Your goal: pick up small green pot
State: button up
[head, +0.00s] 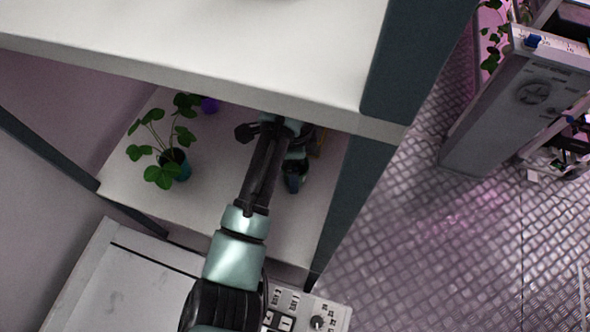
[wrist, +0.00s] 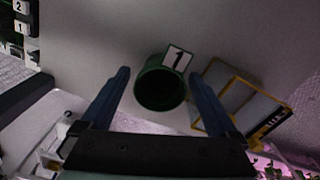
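The small green pot (wrist: 160,86) shows in the wrist view, with a white label marked "1" on its rim side. It looks empty and dark inside. My gripper (wrist: 162,88) is open, with one blue finger on each side of the pot. Gaps show between the pot and both fingers, so it is not held. In the head view, my arm reaches onto the shelf and my gripper (head: 288,150) is partly hidden under the upper board. I cannot make out the green pot in the head view.
A yellow and grey framed item (wrist: 240,98) lies close to the right finger. A leafy plant in a teal pot (head: 178,164) stands left on the lower shelf (head: 215,190). The upper shelf board (head: 200,50) overhangs my arm; a dark post (head: 355,200) stands right.

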jog(key=c, duration=1.2)
jog(key=shift+r, duration=0.1)
